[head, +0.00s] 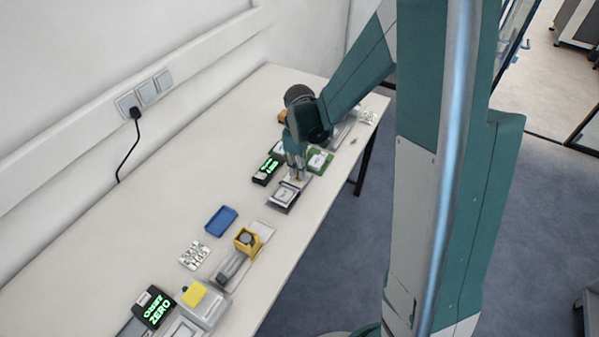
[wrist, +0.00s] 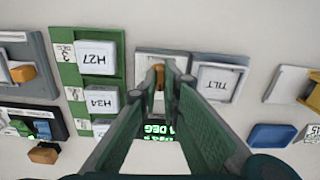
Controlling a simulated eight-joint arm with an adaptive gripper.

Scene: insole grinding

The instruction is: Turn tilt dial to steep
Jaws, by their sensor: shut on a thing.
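My gripper (wrist: 168,72) is shut on the orange-brown tilt dial (wrist: 158,76), which shows only partly between the fingertips. The dial sits on a pale plate next to a grey unit with a white block marked TILT (wrist: 220,82). In the head view, my gripper (head: 297,178) points down at this unit (head: 283,196), and its fingers hide most of the dial. A black display with green text (wrist: 158,132) shows between the fingers, upside down; "DEG" is readable but its number is partly covered. It also stands left of my gripper in the head view (head: 266,171).
A blue tray (head: 221,221) and yellow fixture (head: 248,240) stand nearer. The wall side is clear.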

